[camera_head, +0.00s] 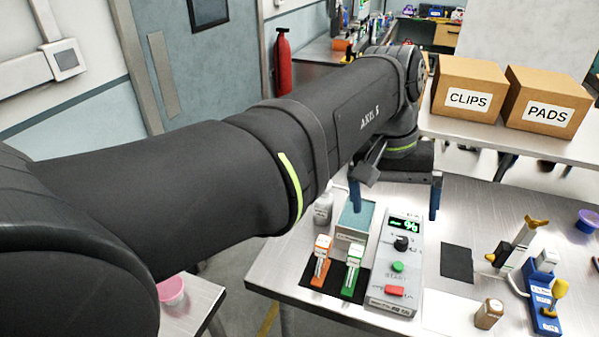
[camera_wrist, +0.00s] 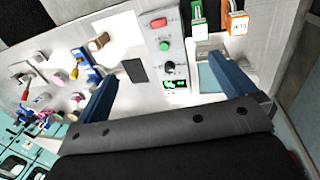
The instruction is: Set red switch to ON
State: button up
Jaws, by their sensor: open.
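The red switch (camera_head: 395,291) is a small rocker on the near end of a grey control box (camera_head: 375,303). Whether it stands at ON or OFF is too small to tell. It also shows in the wrist view (camera_wrist: 158,22), near the top. The box also carries a green button (camera_head: 397,267), a black knob (camera_head: 401,243) and a lit green display (camera_head: 405,225). My gripper (camera_head: 396,207) is open and empty, its two blue fingers apart above the far end of the box. In the wrist view, the display and knob lie between the fingers (camera_wrist: 160,73).
Left of the box are a blue-topped container (camera_head: 355,217) and orange (camera_head: 320,267) and green (camera_head: 352,278) modules on a black mat. Cardboard boxes (camera_head: 468,88) stand behind.

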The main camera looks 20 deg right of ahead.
notch_tip(320, 180, up, 2)
jog(key=shift+w+a+r, duration=0.15)
jog(key=shift+c, duration=0.4)
